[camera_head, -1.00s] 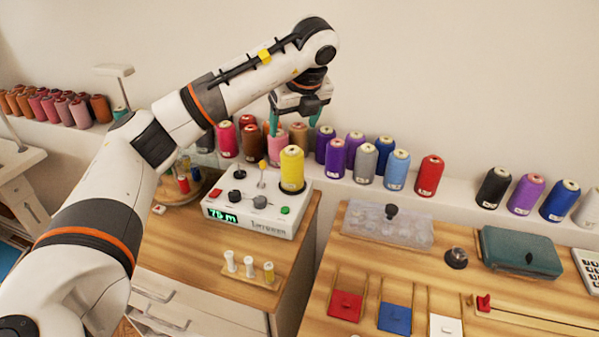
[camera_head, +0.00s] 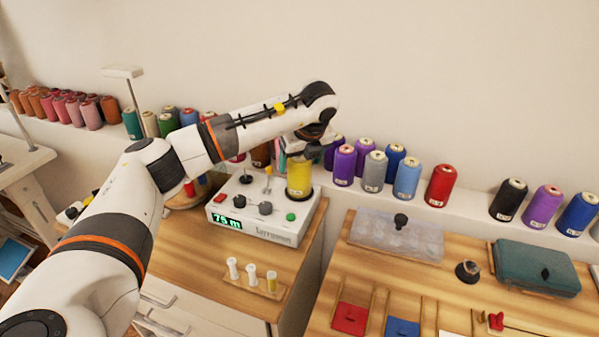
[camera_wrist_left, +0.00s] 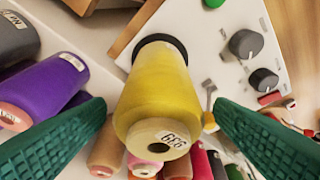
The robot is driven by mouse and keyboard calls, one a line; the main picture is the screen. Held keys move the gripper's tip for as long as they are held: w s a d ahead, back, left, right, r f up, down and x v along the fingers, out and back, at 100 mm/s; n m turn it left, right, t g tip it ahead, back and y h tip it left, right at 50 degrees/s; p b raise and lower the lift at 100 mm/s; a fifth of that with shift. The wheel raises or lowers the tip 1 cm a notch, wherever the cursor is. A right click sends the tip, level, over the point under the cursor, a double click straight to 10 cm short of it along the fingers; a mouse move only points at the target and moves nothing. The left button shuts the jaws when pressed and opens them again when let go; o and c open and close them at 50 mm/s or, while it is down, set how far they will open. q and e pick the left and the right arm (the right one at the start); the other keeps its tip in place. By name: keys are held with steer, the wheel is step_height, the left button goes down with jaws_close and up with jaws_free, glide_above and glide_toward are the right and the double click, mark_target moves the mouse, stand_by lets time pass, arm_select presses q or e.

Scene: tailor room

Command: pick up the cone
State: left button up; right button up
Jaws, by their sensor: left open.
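The cone is a yellow thread cone (camera_head: 299,178) standing upright on the white winding machine (camera_head: 262,222). In the left wrist view the yellow cone (camera_wrist_left: 158,98) fills the middle, its numbered top toward the camera. My left gripper (camera_head: 297,155) is above the cone in the head view, and the wrist hides the cone's top there. In the left wrist view its green fingers (camera_wrist_left: 162,122) are open, one on each side of the cone, with gaps between them and the yellow thread. My right gripper is not in view.
A purple cone (camera_head: 344,165) and several other coloured cones stand on the shelf behind. The machine has knobs (camera_head: 265,208) near the yellow cone. Small white spools (camera_head: 233,268) stand in front. A clear box (camera_head: 397,237) sits on the right table.

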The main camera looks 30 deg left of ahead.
arm_select(q)
steer(key=shift+x, duration=1.2)
steer(key=c, duration=1.1)
steer(key=shift+c, duration=0.8)
steer(key=shift+r, duration=0.2)
